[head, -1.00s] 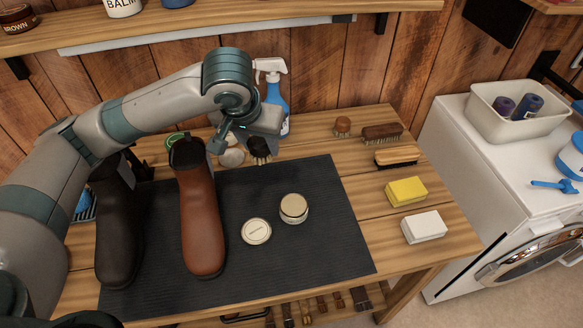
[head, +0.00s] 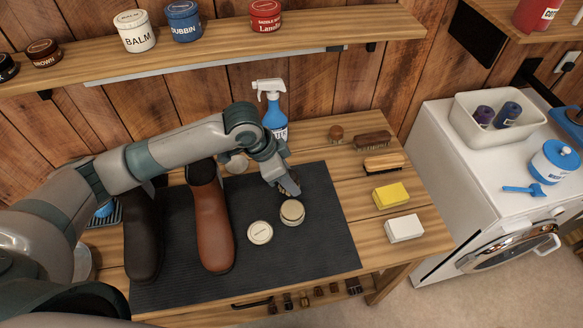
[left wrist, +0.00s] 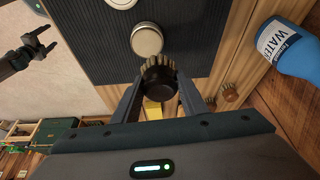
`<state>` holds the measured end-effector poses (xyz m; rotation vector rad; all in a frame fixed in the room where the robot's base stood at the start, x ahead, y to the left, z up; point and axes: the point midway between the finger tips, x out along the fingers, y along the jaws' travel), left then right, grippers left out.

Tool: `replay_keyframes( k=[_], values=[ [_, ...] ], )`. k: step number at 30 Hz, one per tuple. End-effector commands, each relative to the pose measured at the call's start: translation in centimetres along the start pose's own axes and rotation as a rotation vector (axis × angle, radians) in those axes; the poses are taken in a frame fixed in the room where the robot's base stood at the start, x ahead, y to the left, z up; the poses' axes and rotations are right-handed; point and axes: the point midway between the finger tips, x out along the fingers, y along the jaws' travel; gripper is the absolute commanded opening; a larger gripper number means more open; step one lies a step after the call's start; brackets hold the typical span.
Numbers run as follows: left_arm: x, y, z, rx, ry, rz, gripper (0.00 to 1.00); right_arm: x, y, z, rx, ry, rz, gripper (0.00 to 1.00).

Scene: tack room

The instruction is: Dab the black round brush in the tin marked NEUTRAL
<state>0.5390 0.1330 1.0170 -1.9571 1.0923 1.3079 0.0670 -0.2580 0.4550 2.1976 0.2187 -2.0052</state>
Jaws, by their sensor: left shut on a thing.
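My left gripper (head: 286,188) is shut on the black round brush (left wrist: 158,76), whose pale bristles point away from the jaws in the left wrist view. In the head view the brush is mostly hidden by the gripper. The brush is just behind an open round tin (head: 292,212) on the dark mat; it also shows in the left wrist view (left wrist: 147,40). I cannot tell whether bristles and tin touch. A round lid (head: 260,232) lies left of the tin, its lettering too small to read. My right gripper (left wrist: 43,40) is open and empty at the left of the wrist view.
A blue spray bottle (head: 274,112) stands behind. Brushes, a yellow sponge (head: 390,196) and a white block (head: 404,229) line the right. The mat's right part is clear.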

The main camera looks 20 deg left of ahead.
Motion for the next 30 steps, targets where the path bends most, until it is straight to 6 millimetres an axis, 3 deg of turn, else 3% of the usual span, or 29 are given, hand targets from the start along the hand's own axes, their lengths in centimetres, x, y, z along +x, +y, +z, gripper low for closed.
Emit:
replay_keyframes(
  k=[1,6,30],
  values=[
    [-0.3,0.4,-0.2,0.034,-0.002,0.018,0.17,-1.3,-0.1,-0.1,0.001,0.0,-0.001,0.72],
    [0.4,0.9,-0.2,0.122,-0.001,0.051,0.17,-2.2,-0.4,-0.3,0.002,0.001,-0.004,0.72],
    [1.9,1.6,0.6,0.143,-0.001,0.058,0.17,-2.2,-0.1,-0.2,0.001,0.001,-0.001,0.72]
  ],
)
